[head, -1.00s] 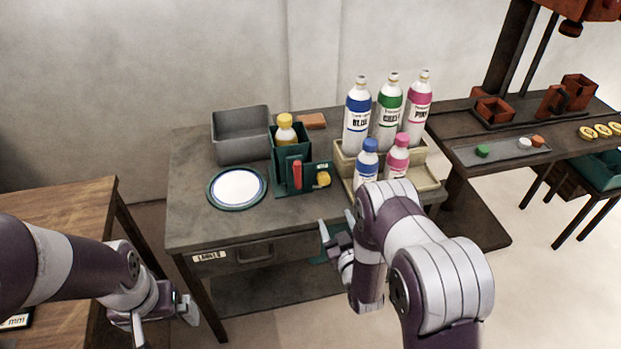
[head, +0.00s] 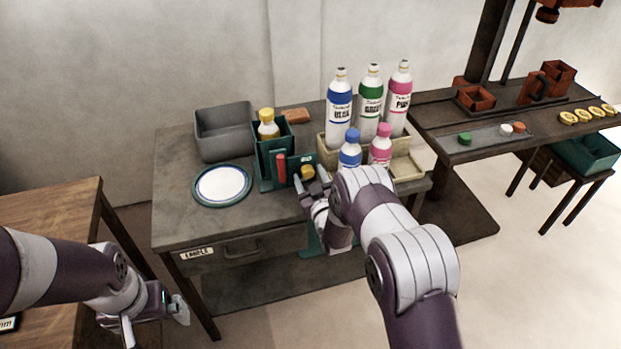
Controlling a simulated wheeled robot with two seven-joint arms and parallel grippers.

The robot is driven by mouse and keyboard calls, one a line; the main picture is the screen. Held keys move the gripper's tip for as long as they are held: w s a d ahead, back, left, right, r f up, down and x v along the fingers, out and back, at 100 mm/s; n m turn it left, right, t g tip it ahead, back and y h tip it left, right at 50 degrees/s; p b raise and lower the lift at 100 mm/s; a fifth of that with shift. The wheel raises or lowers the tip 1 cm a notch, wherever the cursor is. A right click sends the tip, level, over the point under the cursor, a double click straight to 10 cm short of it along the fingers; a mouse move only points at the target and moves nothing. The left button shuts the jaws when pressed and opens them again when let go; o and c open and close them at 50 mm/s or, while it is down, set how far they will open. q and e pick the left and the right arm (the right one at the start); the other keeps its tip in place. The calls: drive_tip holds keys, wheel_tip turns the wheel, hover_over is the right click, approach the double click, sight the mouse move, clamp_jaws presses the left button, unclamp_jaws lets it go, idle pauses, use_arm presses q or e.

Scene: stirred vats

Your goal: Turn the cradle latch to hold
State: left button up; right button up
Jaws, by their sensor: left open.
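The teal cradle (head: 268,160) stands on the grey bench and holds a yellow-capped bottle (head: 267,126). A red upright lever (head: 281,168) is on its front. A yellow knob (head: 308,171) is at the right end of its front panel; I cannot tell which of the two is the latch. My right gripper (head: 311,183) is open, its fingers just in front of the yellow knob, one to each side; contact cannot be made out. My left gripper (head: 156,320) is open and empty, low at the left, away from the bench top.
A grey bin (head: 223,133) and a round white plate with a teal rim (head: 221,185) are left of the cradle. A beige rack (head: 408,165) with several bottles stands close on the right. A wooden table (head: 60,215) is at the left.

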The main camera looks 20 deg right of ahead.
drive_tip(key=c, duration=1)
